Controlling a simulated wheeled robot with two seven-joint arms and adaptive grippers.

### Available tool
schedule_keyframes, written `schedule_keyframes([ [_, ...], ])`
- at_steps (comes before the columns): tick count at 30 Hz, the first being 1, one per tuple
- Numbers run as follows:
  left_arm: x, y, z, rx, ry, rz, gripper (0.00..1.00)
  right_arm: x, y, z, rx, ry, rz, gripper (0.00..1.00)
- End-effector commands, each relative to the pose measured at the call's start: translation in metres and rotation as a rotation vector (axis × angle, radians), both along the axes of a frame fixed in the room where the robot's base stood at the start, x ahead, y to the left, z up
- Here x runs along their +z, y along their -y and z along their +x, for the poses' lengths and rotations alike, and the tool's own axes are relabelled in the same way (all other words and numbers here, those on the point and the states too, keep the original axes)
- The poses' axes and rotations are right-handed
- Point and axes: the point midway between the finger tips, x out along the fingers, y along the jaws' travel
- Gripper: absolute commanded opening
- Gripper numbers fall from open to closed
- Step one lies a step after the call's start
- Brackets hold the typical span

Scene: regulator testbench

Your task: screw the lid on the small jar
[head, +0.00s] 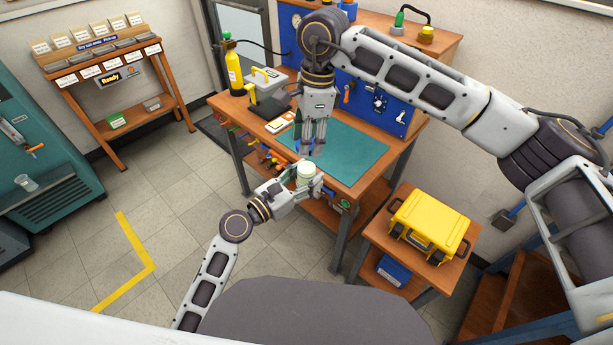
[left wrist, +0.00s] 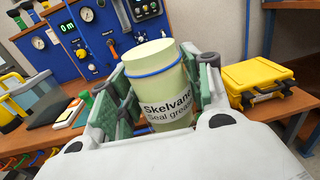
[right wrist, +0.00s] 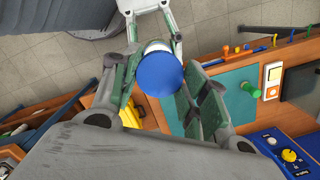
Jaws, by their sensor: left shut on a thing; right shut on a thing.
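The small jar (left wrist: 158,95) is pale yellow-green, with a blue ring below its top and a label reading "Skelvane Seal grease". My left gripper (head: 306,184) is shut around the jar's sides, and the jar's pale top is uncovered. The jar also shows in the head view (head: 306,172), at the front edge of the workbench. My right gripper (head: 312,150) points down and is shut on the blue lid (right wrist: 159,75). In the head view the lid is above the jar and apart from it. In the right wrist view the lid hides most of the jar.
The workbench's green mat (head: 352,152) is mostly clear. A yellow case (head: 428,220) stands on a low side table to the right. A yellow bottle (head: 233,68) stands at the bench's left, and a blue gauge panel (left wrist: 92,40) rises behind.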

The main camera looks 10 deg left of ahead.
Motion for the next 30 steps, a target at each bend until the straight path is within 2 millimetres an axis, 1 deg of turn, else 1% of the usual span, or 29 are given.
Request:
schedule_keyframes([
  [7, 0.001, 0.0, 0.0, 0.0, 0.002, -0.001, 0.06, -0.001, 0.0, 0.0, 0.001, 0.0, 0.0, 0.32],
  [11, 0.001, 0.0, 0.0, 0.0, 0.002, -0.001, 0.06, -0.005, 0.0, 0.0, 0.002, -0.001, 0.0, 0.32],
  [24, 0.001, 0.0, 0.0, 0.0, 0.002, -0.001, 0.06, -0.033, 0.0, 0.0, 0.002, -0.002, -0.001, 0.32],
  [30, 0.001, 0.0, 0.0, 0.0, 0.002, -0.001, 0.06, -0.039, 0.0, 0.0, 0.003, 0.0, 0.0, 0.32],
])
